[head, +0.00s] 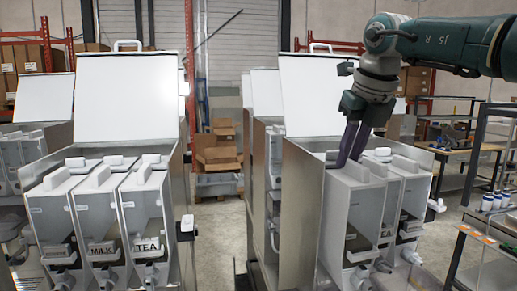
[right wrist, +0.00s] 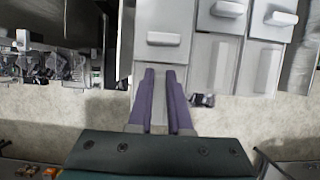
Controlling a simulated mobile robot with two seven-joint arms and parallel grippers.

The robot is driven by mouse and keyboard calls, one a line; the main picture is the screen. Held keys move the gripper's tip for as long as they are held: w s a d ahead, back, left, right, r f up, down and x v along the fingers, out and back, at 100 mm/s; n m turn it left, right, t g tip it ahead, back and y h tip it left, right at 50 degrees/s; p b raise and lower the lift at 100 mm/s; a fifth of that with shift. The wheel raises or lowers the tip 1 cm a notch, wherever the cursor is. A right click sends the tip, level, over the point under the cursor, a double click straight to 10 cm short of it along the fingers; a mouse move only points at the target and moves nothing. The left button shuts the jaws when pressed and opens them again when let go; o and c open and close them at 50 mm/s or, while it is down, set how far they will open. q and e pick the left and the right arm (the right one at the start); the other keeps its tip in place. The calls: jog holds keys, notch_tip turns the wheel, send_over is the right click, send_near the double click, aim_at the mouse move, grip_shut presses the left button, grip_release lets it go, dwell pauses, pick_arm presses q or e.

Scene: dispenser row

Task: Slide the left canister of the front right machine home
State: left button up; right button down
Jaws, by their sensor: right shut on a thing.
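The front right machine (head: 300,200) has its big white lid (head: 325,95) raised. Its left canister (head: 346,197) is a light grey box that sticks out toward me past the canisters to its right. My right gripper (head: 347,158) comes down from above with dark purple fingers, shut on the upright grip at the top front of this canister. In the right wrist view the fingers (right wrist: 164,72) lie on both sides of the grip, and the canister's top (right wrist: 163,22) shows beyond them. The contact is partly hidden by the fingers. My left gripper is out of view.
Neighbouring canisters (head: 410,182) stand close on the right, and the machine's side wall (head: 287,185) is on the left. Another machine (head: 140,165) with MILK and TEA labels stands at left. A shelf with bottles (head: 492,201) is at right. Floor shows between the machines.

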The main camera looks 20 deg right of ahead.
jog(key=shift+w+f, duration=0.2)
jog(key=shift+w, duration=0.1)
jog(key=shift+d+f+b, duration=0.1)
jog(key=shift+f+b, duration=0.3)
jog(key=shift+f, duration=0.2)
jog(key=c, duration=0.8)
grip_release()
jog(key=shift+o, duration=0.2)
jog(key=p+v, duration=0.6)
jog(key=v, duration=0.3)
jog(key=shift+w+p, duration=0.1)
jog(key=shift+p, duration=0.3)
jog(key=shift+s+r, duration=0.3)
jog(key=shift+r, duration=0.15)
